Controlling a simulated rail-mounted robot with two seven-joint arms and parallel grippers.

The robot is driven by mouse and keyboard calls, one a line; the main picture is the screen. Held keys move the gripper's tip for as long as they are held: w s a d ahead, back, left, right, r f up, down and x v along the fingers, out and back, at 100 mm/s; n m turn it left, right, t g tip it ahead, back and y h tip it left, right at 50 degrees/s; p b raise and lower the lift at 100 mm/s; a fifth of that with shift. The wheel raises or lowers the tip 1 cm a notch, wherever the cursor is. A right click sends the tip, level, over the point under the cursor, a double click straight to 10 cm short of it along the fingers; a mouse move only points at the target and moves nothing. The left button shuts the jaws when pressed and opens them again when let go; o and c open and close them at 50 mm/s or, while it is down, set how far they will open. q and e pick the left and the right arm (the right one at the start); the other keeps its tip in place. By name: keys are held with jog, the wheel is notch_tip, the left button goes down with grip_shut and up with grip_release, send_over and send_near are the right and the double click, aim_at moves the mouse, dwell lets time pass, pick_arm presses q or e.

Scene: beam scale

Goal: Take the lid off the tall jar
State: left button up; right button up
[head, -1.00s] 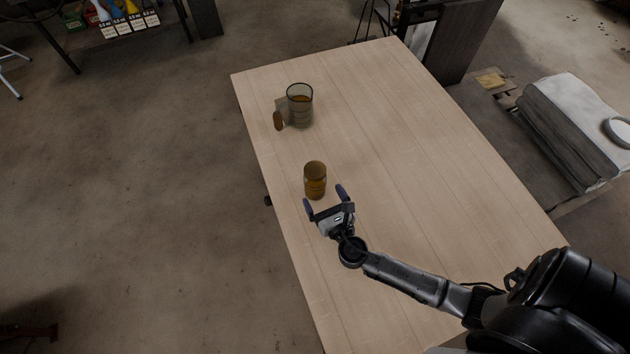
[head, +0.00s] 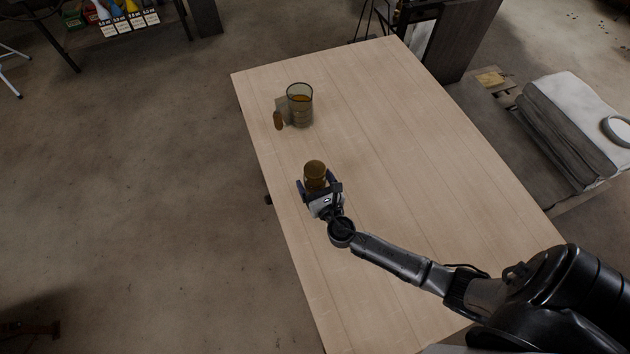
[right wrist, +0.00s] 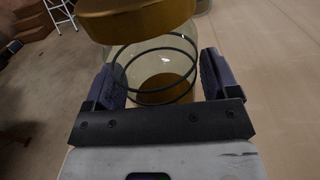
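A jar (head: 315,172) with a round amber-brown lid stands upright on the table. In the right wrist view its lid (right wrist: 140,20) sits at the top, over a clear glass body (right wrist: 185,55) with dark rings and amber at the bottom. My right gripper (head: 318,185) has its fingers on either side of the jar body, below the lid. The fingers (right wrist: 160,85) look still spread, with the jar between them; any contact is unclear. My left gripper is not in view.
A larger glass vessel (head: 300,112) with amber inside stands farther back near the table's left edge. A brown disc-like piece (head: 278,121) is beside it. The table (head: 400,150) is clear to the right of both vessels.

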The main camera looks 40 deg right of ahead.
aim_at(321, 181)
jog(key=c, duration=0.9)
jog(key=shift+r, duration=0.5)
jog(key=r+p, duration=0.1)
jog(key=r, duration=0.2)
jog(key=shift+s+d+r+p, duration=0.1)
jog(key=shift+s+r+p, duration=0.1)
jog(key=shift+r+p, duration=0.2)
jog(key=s+d+r, duration=0.1)
jog(key=s+r, duration=0.1)
jog(key=s, duration=0.1)
jog(key=s+d+r, duration=0.2)
jog(key=s, duration=0.1)
jog(key=s+d+r, duration=0.2)
jog(key=s, duration=0.2)
jog(key=shift+r+p, duration=0.15)
jog(key=shift+p, duration=0.2)
